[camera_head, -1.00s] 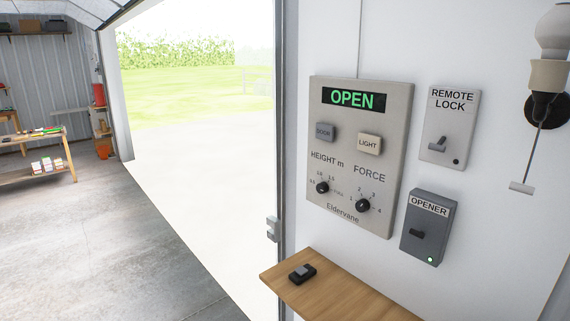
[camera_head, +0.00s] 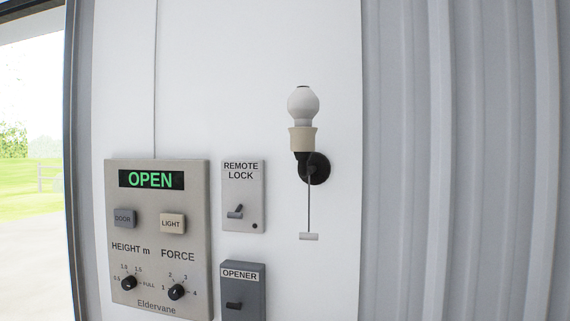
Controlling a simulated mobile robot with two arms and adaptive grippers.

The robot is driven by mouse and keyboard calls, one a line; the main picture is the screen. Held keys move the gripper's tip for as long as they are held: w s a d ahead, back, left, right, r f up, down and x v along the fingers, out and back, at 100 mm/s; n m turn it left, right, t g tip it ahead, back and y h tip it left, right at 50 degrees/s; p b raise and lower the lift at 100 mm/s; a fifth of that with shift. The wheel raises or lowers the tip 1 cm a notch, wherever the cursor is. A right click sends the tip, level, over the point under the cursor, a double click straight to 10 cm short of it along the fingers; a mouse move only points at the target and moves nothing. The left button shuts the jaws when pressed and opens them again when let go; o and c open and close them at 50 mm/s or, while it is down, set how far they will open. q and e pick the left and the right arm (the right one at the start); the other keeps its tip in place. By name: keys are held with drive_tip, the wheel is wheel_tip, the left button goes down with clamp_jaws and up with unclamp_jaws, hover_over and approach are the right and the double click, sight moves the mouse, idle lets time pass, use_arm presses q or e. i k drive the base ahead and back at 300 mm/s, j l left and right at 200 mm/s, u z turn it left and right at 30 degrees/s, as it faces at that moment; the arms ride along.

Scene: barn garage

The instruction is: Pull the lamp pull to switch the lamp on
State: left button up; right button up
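The lamp (camera_head: 303,105) is a white bulb in a beige socket on a black round wall mount. The bulb looks plain white; I cannot tell for sure whether it is lit. The lamp pull (camera_head: 309,236) is a small pale bar at the end of a thin dark cord that hangs straight down from the socket. It hangs free in front of the white wall panel, and nothing touches it. Neither of my grippers shows in the head view.
Left of the lamp are the remote lock switch (camera_head: 243,196), the opener box (camera_head: 242,290) and the control panel (camera_head: 160,235) reading OPEN. Corrugated metal wall (camera_head: 460,160) fills the right. The open doorway (camera_head: 30,170) is at far left.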

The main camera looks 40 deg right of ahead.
sight(303, 236)
drive_tip(key=z, duration=1.25)
